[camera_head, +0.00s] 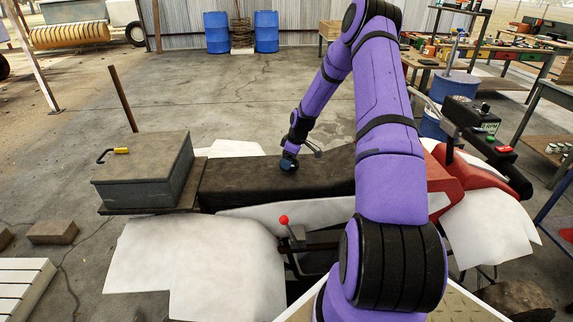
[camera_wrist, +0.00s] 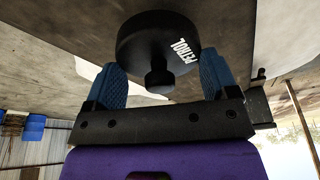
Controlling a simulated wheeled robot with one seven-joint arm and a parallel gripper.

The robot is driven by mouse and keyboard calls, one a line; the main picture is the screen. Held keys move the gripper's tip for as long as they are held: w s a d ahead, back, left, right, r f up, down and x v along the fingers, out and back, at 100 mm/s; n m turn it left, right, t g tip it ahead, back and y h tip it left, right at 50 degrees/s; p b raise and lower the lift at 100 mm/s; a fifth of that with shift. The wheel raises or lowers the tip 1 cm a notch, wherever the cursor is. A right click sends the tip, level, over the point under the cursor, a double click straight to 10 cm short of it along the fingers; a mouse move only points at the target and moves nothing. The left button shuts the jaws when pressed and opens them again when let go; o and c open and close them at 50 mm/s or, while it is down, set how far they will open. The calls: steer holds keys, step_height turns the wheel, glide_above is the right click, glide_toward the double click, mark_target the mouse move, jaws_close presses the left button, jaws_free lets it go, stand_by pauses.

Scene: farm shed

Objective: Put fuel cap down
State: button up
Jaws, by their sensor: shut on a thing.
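The fuel cap (camera_wrist: 145,40) is a round black cap with a short stub and white PETROL lettering. In the wrist view it sits between the two blue fingers of my gripper (camera_wrist: 160,76), which is shut on it. In the head view my gripper (camera_head: 289,163) points down at the long black seat (camera_head: 240,180). There the cap is hard to make out against the dark seat. I cannot tell whether it touches the seat.
A grey box (camera_head: 140,172) with a yellow-handled tool (camera_head: 114,154) on its lid stands at the seat's left end. A red-knobbed lever (camera_head: 284,220) rises in front of the seat. Red bodywork (camera_head: 445,180) and handlebar controls (camera_head: 480,125) lie to the right.

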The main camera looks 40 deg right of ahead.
steer(key=shift+w+d+f, duration=0.1)
steer(key=shift+w+d, duration=0.05)
steer(key=shift+w, duration=0.75)
steer(key=shift+s+d+x, duration=0.1)
steer(key=shift+s+x, duration=0.05)
steer(key=shift+x, duration=0.7)
steer(key=shift+s+d+x, duration=0.15)
steer(key=shift+x, duration=0.7)
steer(key=shift+f, duration=0.25)
steer(key=o, duration=0.8)
